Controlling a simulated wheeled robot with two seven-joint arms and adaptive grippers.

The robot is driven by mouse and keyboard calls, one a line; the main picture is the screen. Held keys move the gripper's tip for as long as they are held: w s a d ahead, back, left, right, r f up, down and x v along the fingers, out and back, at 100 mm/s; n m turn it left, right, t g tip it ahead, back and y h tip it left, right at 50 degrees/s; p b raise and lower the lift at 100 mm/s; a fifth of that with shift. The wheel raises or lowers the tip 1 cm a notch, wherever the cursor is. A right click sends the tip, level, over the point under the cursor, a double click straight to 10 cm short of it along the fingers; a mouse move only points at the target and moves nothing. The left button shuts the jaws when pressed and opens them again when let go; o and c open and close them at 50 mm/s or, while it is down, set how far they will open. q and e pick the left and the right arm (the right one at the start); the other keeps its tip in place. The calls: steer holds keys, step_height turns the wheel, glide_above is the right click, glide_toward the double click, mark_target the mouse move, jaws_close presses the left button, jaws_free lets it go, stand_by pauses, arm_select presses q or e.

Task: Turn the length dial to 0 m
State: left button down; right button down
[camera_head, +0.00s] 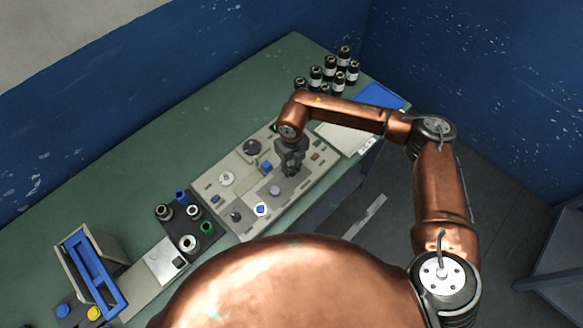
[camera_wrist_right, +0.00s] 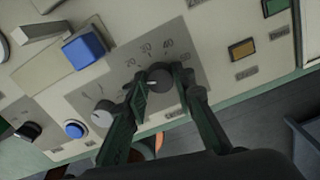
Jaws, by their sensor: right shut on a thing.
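The length dial appears to be the dark grey round knob (camera_wrist_right: 160,77) in the right wrist view. A scale with 20, 30, 40 and 50 is printed around its far side. No 0 is legible, and I cannot tell which value the dial points at. My right gripper (camera_wrist_right: 158,82) is shut on this knob, one finger on each side. In the head view the right gripper (camera_head: 291,168) reaches down onto the control panel (camera_head: 239,212) and hides the dial. My left gripper is in neither view.
Beside the held knob are a light grey knob (camera_wrist_right: 102,113), a square blue button (camera_wrist_right: 83,48) and an orange button (camera_wrist_right: 242,49). A black tray (camera_head: 173,226) with rolls stands left of the panel. Several dark bottles (camera_head: 330,72) stand at the back of the green table (camera_head: 245,85).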

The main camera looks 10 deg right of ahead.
mark_target(292, 169)
steer(key=shift+n+b, duration=0.4)
steer(key=shift+n, duration=0.7)
steer(key=c, duration=1.6)
jaws_free()
step_height(292, 169, up, 12)
